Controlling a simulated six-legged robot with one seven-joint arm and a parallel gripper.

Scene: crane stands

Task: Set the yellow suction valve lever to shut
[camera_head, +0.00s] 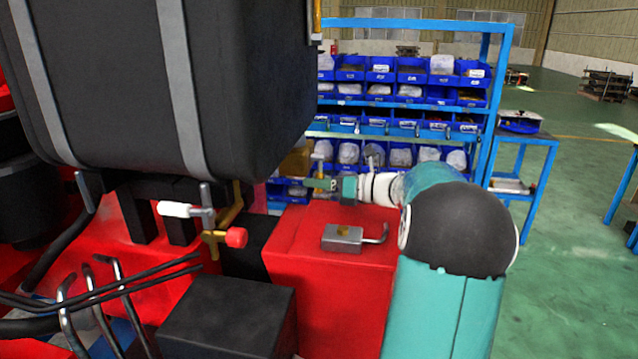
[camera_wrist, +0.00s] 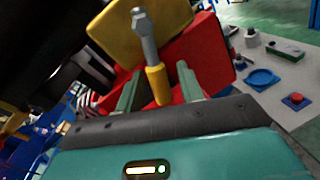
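The yellow suction valve lever (camera_wrist: 156,85) shows in the wrist view as a yellow grip on a grey metal shank (camera_wrist: 144,36). Its grip end lies between the two green fingers of my gripper (camera_wrist: 158,88). The fingers stand apart, with a visible gap on each side of the grip. In the head view my gripper (camera_head: 320,184) points left above the red housing, beside the black tank. A small upright piece there may be the lever, but it is too small to be sure. Where the shank joins the valve is unclear.
The black strapped tank (camera_head: 250,80) stands close at left. Below it are a white-handled lever (camera_head: 174,210) and a red knob (camera_head: 236,237) on brass piping. A grey block with a bent rod (camera_head: 343,238) sits on the red housing (camera_head: 330,290). Blue shelving (camera_head: 487,100) stands behind.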

